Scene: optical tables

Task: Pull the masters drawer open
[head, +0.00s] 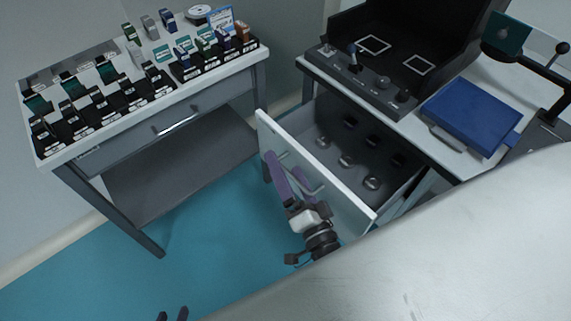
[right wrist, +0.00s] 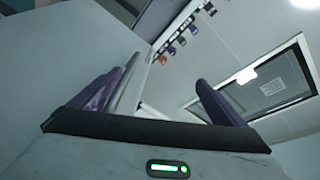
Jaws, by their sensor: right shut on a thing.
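The drawer (head: 320,172) under the right-hand table stands pulled out, with its pale front panel tilted across the head view. Several small metallic round pieces lie or stand inside it. A metal bar handle (head: 318,189) is on the front's outer face. My right gripper (head: 287,172) has its purple fingers at this handle and is shut on it. In the right wrist view my gripper's fingers (right wrist: 165,92) show with a pale bar beside the left one. My left gripper (head: 172,314) shows only as two dark fingertips at the bottom edge, apart and empty.
A left table (head: 120,118) carries rows of small labelled boxes and has its own closed drawer (head: 180,125). On the right table are a black open-fronted station (head: 385,60) and a blue case (head: 470,115). Teal floor (head: 200,240) is clear between the tables.

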